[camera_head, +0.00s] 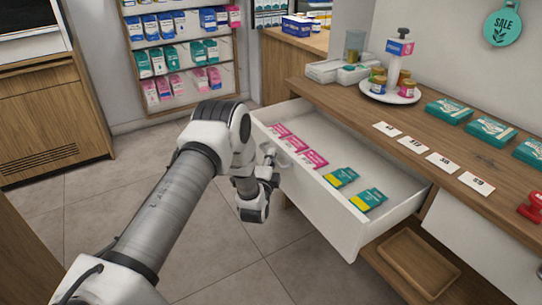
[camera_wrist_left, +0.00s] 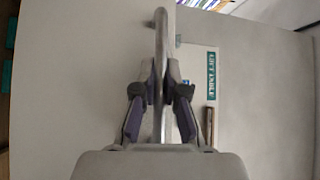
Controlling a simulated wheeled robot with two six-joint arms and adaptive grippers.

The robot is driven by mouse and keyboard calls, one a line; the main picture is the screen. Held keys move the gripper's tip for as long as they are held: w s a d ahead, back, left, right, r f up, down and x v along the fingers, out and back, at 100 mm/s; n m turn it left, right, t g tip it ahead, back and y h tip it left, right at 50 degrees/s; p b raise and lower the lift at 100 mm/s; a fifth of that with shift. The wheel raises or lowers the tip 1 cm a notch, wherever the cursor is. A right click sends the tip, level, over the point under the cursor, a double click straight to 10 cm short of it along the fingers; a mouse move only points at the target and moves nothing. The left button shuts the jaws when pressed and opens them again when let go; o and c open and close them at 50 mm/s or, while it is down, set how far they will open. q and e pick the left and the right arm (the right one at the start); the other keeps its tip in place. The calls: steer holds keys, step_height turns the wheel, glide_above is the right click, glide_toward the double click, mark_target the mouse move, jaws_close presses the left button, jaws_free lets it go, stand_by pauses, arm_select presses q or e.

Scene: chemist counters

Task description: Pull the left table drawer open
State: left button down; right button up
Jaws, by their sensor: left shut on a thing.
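The left table drawer (camera_head: 333,215) is white and stands pulled out from under the wooden counter. Pink boxes (camera_head: 297,150) and green-and-yellow boxes (camera_head: 355,188) lie inside it. My left gripper (camera_head: 270,165) is at the front of the drawer, near its left end. In the left wrist view my left gripper (camera_wrist_left: 160,85) is shut on a pale bar handle (camera_wrist_left: 161,45), with one finger on each side. The drawer front (camera_wrist_left: 70,70) fills much of that view. My right gripper is not in view.
The wooden counter (camera_head: 410,115) holds price cards, green boxes and a round white tray (camera_head: 389,95) with jars. A second white drawer front (camera_head: 480,240) is at the right, beside a wooden tray (camera_head: 415,262) on a lower shelf. Tiled floor (camera_head: 240,265) is clear in front.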

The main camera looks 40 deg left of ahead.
arm_select(q)
steer(key=shift+s+a, duration=0.1)
steer(key=shift+s, duration=0.25)
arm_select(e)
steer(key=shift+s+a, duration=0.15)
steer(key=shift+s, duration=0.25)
arm_select(q)
steer(key=shift+f, duration=0.1)
steer(key=c, duration=1.5)
jaws_free()
steer(key=v, duration=1.2)
steer(key=shift+w, duration=0.1)
